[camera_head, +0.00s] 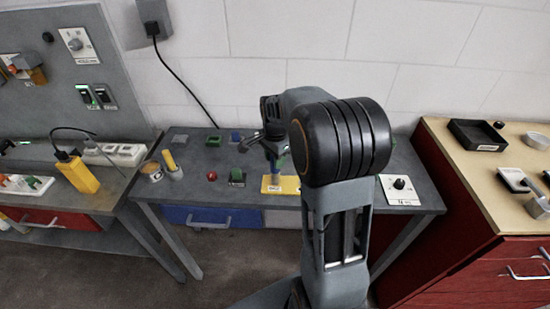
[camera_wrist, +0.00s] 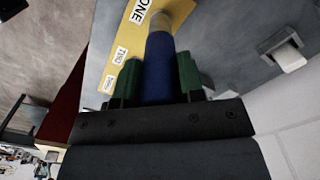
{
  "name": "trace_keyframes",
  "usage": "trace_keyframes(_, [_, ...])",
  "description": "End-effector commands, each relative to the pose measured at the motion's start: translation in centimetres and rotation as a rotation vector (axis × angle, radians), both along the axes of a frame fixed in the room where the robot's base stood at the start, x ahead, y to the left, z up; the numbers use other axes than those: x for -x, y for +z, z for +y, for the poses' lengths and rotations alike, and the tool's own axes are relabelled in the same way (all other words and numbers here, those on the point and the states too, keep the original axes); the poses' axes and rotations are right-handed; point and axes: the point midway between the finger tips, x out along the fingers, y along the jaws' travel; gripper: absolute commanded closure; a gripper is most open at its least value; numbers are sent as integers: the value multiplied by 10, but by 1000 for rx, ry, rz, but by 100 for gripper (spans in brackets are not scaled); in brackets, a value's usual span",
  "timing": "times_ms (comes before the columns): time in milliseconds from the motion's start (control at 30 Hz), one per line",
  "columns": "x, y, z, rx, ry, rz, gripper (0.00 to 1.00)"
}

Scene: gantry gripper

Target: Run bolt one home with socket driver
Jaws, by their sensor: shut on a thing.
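The socket driver has a blue handle (camera_wrist: 158,70) and a pale round end near the top of the wrist view. My gripper (camera_wrist: 158,75) is shut on the blue handle, with a green finger on each side. A yellow plate (camera_wrist: 118,45) with white labels lies beyond it; one label reads ONE, and the driver's end is right beside that label. Bolt one itself is hidden, so I cannot tell whether the socket touches it. In the head view the yellow plate (camera_head: 284,189) lies on the grey table under my gripper, and my arm hides part of that area.
A white panel with a black knob (camera_head: 399,183) is at right. A wooden-topped cabinet (camera_head: 470,165) stands further right.

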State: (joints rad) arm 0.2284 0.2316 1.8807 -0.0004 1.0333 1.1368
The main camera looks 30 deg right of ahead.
Motion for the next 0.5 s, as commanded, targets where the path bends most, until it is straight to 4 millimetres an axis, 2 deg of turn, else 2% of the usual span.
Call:
trace_keyframes(33, [0, 8, 0, 1, 0, -2, 92])
trace_keyframes(500, [-1, 49, 0, 1, 0, -5, 92])
